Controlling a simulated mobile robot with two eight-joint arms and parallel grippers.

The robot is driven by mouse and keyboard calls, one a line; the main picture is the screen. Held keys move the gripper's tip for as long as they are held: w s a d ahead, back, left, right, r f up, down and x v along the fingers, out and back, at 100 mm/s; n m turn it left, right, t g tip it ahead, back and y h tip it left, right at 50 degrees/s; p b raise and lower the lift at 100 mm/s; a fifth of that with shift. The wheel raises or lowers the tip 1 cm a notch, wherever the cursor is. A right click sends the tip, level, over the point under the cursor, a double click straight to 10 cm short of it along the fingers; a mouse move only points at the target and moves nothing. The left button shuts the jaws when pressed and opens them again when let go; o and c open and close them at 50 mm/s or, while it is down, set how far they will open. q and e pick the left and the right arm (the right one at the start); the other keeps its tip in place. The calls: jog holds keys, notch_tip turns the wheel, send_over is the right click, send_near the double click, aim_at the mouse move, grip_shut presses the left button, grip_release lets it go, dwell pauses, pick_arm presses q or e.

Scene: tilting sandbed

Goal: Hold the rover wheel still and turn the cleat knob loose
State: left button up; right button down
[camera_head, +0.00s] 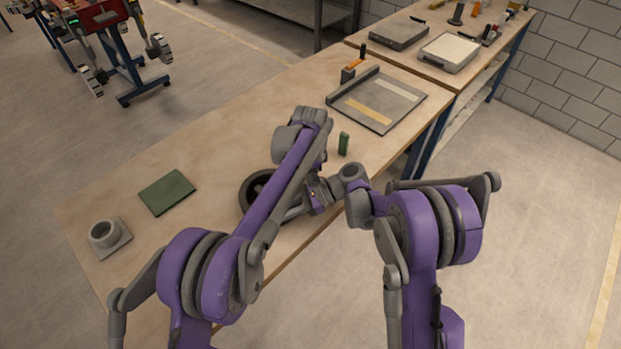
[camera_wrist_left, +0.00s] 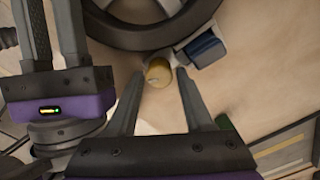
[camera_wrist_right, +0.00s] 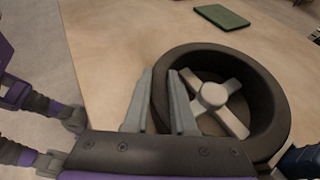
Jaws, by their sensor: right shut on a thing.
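The rover wheel (camera_head: 247,197) is a dark ring lying on the bench, partly hidden by my left arm in the head view. In the right wrist view the wheel (camera_wrist_right: 268,88) shows a pale cross-shaped hub. My right gripper (camera_wrist_right: 161,74) is shut on its rim, one finger outside and one inside. In the left wrist view the brass-yellow cleat knob (camera_wrist_left: 158,73) sits beside the wheel (camera_wrist_left: 150,35), next to a blue block (camera_wrist_left: 205,48). My left gripper (camera_wrist_left: 159,74) is open, its fingertips on either side of the knob; contact is unclear.
A green block (camera_head: 343,143) stands near the wheel. A green mat (camera_head: 167,192) and a grey ring on a plate (camera_head: 106,236) lie to the left. A shallow tray (camera_head: 378,99) lies at the back right. My right gripper's body is close beside my left gripper.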

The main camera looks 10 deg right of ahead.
pick_arm(q)
jog(key=shift+a, duration=0.1)
notch_tip(320, 180, up, 12)
jog(key=shift+s, duration=0.35)
jog(key=shift+a, duration=0.1)
dwell(0.3)
jog(key=f+m, duration=0.1)
jog(key=f, duration=0.3)
jog(key=f+m, duration=0.2)
jog(key=f, duration=0.2)
jog(key=f+m, duration=0.1)
jog(key=f, duration=0.3)
jog(key=shift+w+m, duration=0.3)
